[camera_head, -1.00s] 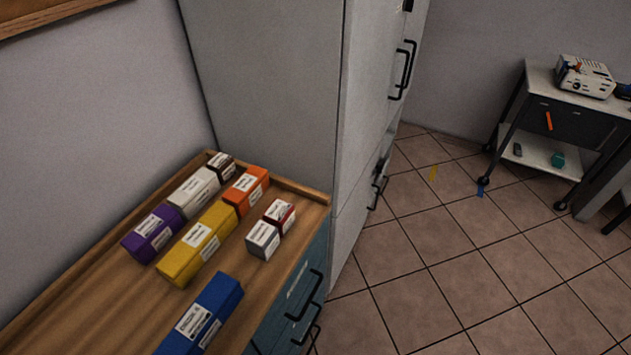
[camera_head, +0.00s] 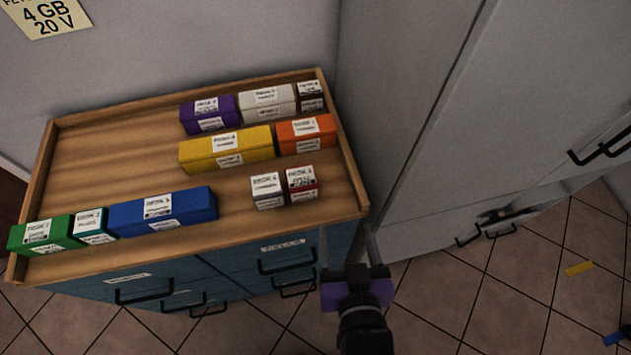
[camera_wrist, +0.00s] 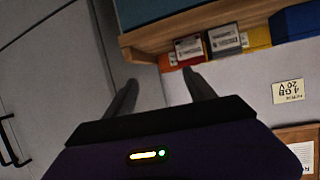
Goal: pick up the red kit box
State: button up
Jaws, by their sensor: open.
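The red kit box (camera_head: 303,191) is a small dark red box with white labels near the front right of the wooden cabinet top (camera_head: 110,160). A grey box (camera_head: 267,200) stands close on its left. In the wrist view the red box (camera_wrist: 189,61) shows beside the grey box (camera_wrist: 225,37), beyond my fingers. My gripper (camera_head: 346,234) is open and empty, just off the front right corner of the cabinet, in front and to the right of the red box. In the wrist view my two fingers (camera_wrist: 164,84) stand apart with nothing between them.
Orange (camera_head: 306,143), yellow (camera_head: 226,151), white (camera_head: 266,100) and purple (camera_head: 208,112) boxes stand behind the red box. Blue (camera_head: 163,214) and green (camera_head: 40,238) boxes lie at the front left. A raised rim edges the top. A tall grey cabinet (camera_head: 400,100) stands close on the right.

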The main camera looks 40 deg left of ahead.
jog(key=n+g+y, duration=0.1)
jog(key=n, duration=0.1)
send_near(301, 176)
jog(key=shift+w+a+f+g, duration=0.3)
jog(key=shift+w+a, duration=0.5)
jog(key=shift+w, duration=0.05)
jog(key=shift+p+x, duration=0.65)
jog(key=shift+x, duration=2)
jog(key=shift+d+f, duration=0.1)
jog(key=c, duration=1.3)
jog(key=shift+c, duration=0.2)
